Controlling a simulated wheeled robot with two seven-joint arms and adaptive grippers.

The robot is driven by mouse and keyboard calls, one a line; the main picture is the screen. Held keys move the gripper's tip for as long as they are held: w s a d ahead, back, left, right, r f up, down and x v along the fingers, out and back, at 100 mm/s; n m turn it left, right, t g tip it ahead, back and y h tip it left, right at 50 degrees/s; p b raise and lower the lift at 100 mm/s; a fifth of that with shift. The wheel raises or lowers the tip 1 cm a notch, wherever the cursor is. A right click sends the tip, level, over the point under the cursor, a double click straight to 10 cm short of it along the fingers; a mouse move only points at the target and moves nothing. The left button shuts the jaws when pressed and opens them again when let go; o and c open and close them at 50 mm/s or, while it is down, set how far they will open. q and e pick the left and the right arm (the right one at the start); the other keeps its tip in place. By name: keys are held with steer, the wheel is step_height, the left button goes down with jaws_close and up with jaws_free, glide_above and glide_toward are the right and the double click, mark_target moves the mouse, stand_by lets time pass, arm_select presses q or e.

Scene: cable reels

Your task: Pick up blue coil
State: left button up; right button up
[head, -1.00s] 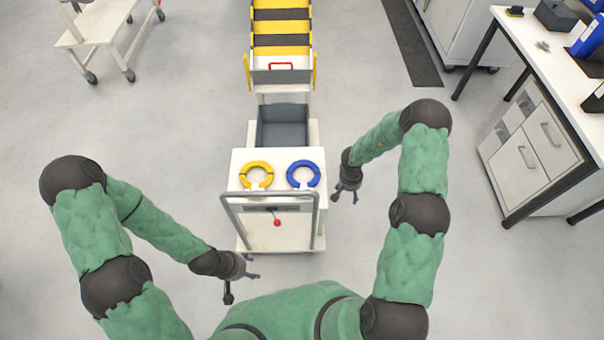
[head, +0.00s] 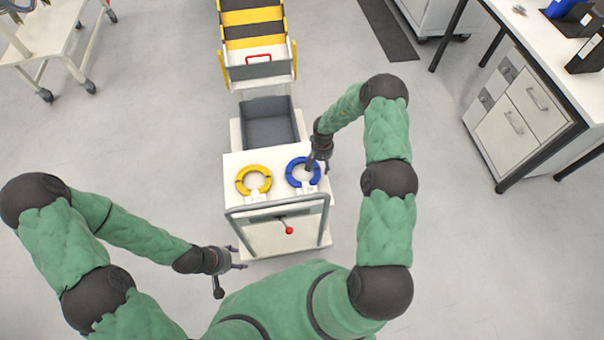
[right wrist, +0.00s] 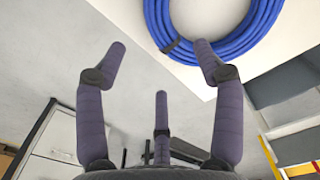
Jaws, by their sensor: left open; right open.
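The blue coil (head: 292,179) lies flat on the white top of a cart (head: 275,193), to the right of a yellow coil (head: 240,183). My right gripper (head: 317,164) is open at the right edge of the blue coil and covers part of it in the head view. In the right wrist view the blue coil (right wrist: 200,50) is at the top, beyond the open, empty fingers of my right gripper (right wrist: 160,75). No finger visibly grips it. My left gripper (head: 240,258) is open and empty, low and left of the cart.
Behind the coils the cart holds a grey bin (head: 268,122). A yellow-and-black striped ramp (head: 252,29) stands beyond it. A grey handle frame with a red knob (head: 289,230) is at the cart's near side. A workbench with drawers (head: 520,115) is at right. The floor beside the cart is clear.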

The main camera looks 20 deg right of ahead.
mark_target(319, 170)
steer(key=shift+a+f+b, duration=0.1)
steer(key=shift+f+b, duration=1.5)
steer(key=shift+f, duration=1.35)
steer(key=shift+r, duration=0.1)
jaws_close()
